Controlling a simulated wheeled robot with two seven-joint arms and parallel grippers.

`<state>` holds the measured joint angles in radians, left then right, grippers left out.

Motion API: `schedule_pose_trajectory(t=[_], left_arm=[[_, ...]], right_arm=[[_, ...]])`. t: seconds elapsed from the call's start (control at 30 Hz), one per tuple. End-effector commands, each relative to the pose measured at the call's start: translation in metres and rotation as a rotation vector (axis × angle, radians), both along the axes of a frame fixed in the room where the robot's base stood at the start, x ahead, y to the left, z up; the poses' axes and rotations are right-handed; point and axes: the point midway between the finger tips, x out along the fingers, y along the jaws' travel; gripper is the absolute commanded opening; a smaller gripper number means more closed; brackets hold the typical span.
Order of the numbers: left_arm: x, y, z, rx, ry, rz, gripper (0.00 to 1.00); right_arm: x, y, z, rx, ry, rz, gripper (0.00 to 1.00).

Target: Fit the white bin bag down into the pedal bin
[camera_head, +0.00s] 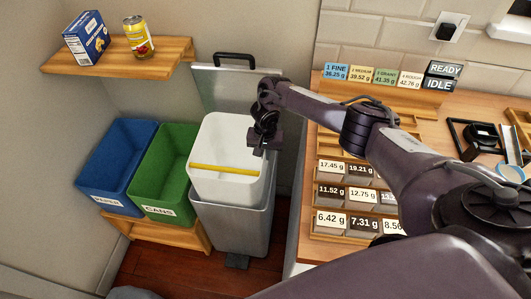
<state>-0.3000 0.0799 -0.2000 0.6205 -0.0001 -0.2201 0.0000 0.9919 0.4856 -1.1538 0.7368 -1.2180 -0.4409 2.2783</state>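The steel pedal bin (232,230) stands on the floor with its lid (237,88) raised at the back. The white bin bag (216,138) stands upright and open-mouthed in the bin's top, with much of its wall above the steel body. A yellow band (224,169) runs across the bag's front. The bag's lower part is hidden inside the bin. My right gripper (264,147) points down at the bag's right side, close to its wall. Its fingers are dark and small here, so I cannot tell their opening or whether they touch the bag. My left gripper is out of view.
A blue bin (119,160) and a green bin (167,168) stand left of the pedal bin on a wooden stand (160,230). A shelf (120,60) with a box and a can is above. A wooden counter (304,252) with labelled trays lies to the right.

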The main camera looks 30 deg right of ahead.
Motion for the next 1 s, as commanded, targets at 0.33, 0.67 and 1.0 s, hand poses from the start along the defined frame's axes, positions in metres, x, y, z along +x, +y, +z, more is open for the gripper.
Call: schedule_pose_trajectory(t=[0.33,0.67,1.0], left_arm=[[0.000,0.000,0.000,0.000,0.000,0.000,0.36],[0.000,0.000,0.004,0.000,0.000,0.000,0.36],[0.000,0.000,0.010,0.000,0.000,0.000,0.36]], right_arm=[[0.000,0.000,0.000,0.001,-0.001,0.000,0.29],[0.000,0.000,0.017,0.002,-0.002,-0.001,0.29],[-0.001,0.002,0.070,0.001,-0.002,-0.001,0.29]])
